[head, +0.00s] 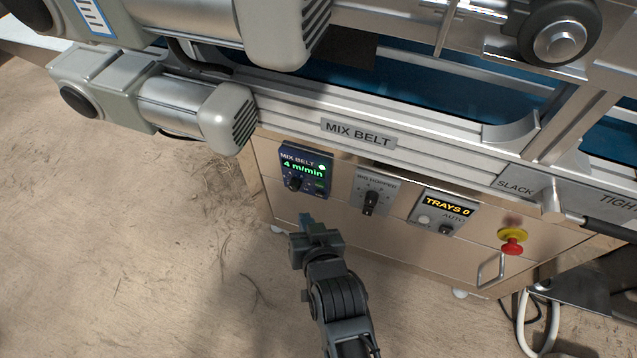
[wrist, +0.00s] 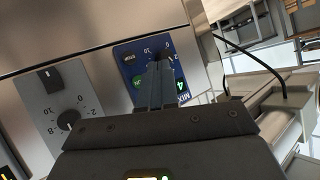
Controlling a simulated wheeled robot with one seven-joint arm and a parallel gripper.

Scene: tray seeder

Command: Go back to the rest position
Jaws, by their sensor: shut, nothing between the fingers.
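My gripper (head: 306,220) is in front of the machine's cabinet, just below the blue MIX BELT panel (head: 305,170), with its fingers together and nothing between them. The panel's green display reads 4 m/min, with a dark knob (head: 293,184) below it. In the wrist view my gripper's fingers (wrist: 160,68) point at the blue panel (wrist: 132,62) and cover part of it. I cannot tell whether the fingertips touch the panel. My arm reaches up from the bottom of the head view.
Right of the panel are a grey dial panel (head: 374,192), a TRAYS 0 counter (head: 444,211) and a red stop button (head: 512,243). A metal handle (head: 491,270) sticks out below. Motors (head: 160,100) overhang at upper left. The sandy floor (head: 120,260) at left is open.

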